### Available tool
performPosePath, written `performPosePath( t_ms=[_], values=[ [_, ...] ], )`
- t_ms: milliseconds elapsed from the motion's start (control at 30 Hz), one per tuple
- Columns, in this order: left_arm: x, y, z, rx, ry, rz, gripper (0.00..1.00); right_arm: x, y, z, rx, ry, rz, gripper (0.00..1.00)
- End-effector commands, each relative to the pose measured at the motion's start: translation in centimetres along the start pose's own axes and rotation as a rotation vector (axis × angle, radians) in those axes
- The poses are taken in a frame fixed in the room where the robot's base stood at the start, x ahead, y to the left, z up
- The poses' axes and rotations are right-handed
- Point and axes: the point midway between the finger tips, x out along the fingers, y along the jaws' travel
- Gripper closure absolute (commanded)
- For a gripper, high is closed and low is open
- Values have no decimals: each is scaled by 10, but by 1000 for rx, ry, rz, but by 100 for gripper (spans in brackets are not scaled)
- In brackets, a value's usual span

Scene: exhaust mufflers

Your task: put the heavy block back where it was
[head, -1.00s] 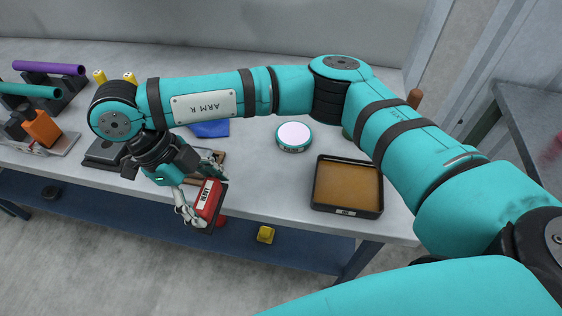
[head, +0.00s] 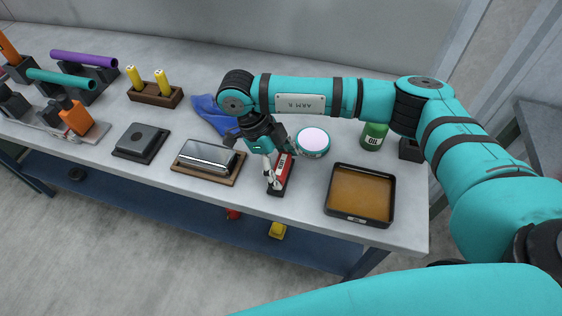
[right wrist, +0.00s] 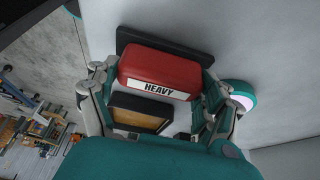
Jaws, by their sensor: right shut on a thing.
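The heavy block (head: 283,173) is red with a dark base and a white label. In the right wrist view the block (right wrist: 160,72) shows the word HEAVY, with its dark base (right wrist: 140,42) behind it. My right gripper (head: 277,168) is shut on the block, with a finger on each side. It holds the block near the table's front edge, between the wooden board and the tan-floored tray. I cannot tell whether the block touches the table. My left gripper is not in view.
The tray (head: 328,200) is right of the block; a silver muffler box on a wooden board (head: 182,169) is left. A round white-topped tin (head: 312,142), a green can (head: 373,136) and a blue cloth (head: 213,113) are behind. A dark square plate (head: 152,153) is farther left.

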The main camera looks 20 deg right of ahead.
Motion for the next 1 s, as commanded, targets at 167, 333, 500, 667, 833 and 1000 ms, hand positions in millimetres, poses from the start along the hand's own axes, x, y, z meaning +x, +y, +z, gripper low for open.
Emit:
performPosePath(
  t_ms=[167, 333, 500, 667, 833, 1000],
  values=[
    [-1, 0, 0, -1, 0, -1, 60, 2, 0, 1, 0, -1, -1, 54],
    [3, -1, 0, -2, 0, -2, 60, 5, 0, 3, 0, -1, -1, 54],
    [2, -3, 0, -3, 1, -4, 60, 5, 0, 2, 0, -1, -1, 3],
    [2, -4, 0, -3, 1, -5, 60, 5, 0, 2, 0, -1, -1, 0],
    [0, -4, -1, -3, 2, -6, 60, 2, 0, 2, 0, -1, -1, 0],
    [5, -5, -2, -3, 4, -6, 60, -14, 0, 3, 0, -4, -4, 0]
  ],
)
